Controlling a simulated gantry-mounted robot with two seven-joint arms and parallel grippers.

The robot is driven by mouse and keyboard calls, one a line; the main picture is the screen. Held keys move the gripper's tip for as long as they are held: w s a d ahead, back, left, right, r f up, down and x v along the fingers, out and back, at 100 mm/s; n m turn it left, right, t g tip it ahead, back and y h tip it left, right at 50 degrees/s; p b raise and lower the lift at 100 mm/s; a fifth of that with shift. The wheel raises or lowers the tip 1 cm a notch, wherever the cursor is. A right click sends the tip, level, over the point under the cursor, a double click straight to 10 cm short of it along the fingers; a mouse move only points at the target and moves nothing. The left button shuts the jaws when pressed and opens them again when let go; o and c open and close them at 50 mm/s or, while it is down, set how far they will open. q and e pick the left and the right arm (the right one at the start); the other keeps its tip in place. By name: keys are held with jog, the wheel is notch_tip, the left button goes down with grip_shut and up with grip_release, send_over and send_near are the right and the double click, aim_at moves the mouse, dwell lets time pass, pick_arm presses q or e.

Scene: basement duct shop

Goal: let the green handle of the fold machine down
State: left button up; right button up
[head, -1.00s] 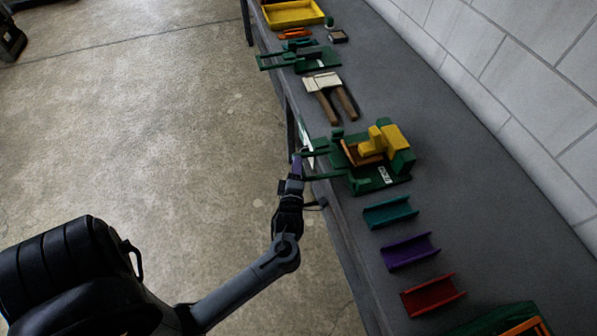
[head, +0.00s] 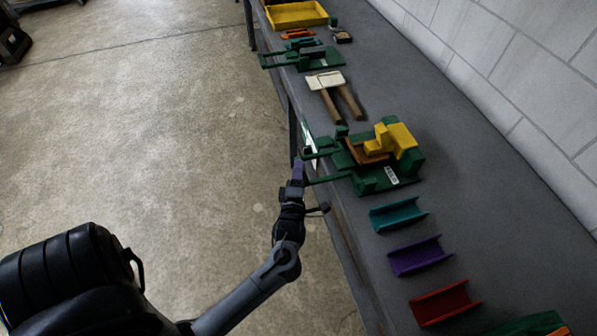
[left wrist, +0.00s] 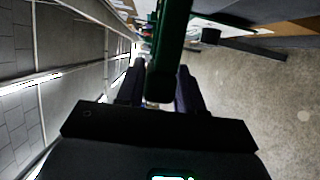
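The fold machine (head: 392,176) is a green frame on the grey bench, with a yellow block (head: 398,138) and a brown-orange piece (head: 368,153) on it. Green bars reach from it past the bench's left edge; one is the green handle (head: 328,178). My left gripper (head: 298,169) is at the outer ends of these bars. In the left wrist view a dark green bar (left wrist: 170,55) runs between the two fingers (left wrist: 160,88), its near end covering part of the gap. The fingers stand apart; I cannot tell whether they touch the bar. My right gripper is not in view.
Teal (head: 397,214), purple (head: 420,256) and red (head: 445,303) channels lie nearer on the bench.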

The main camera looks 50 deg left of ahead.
pick_arm(q)
jog(key=shift+o, duration=0.7)
jog(key=shift+r, duration=0.15)
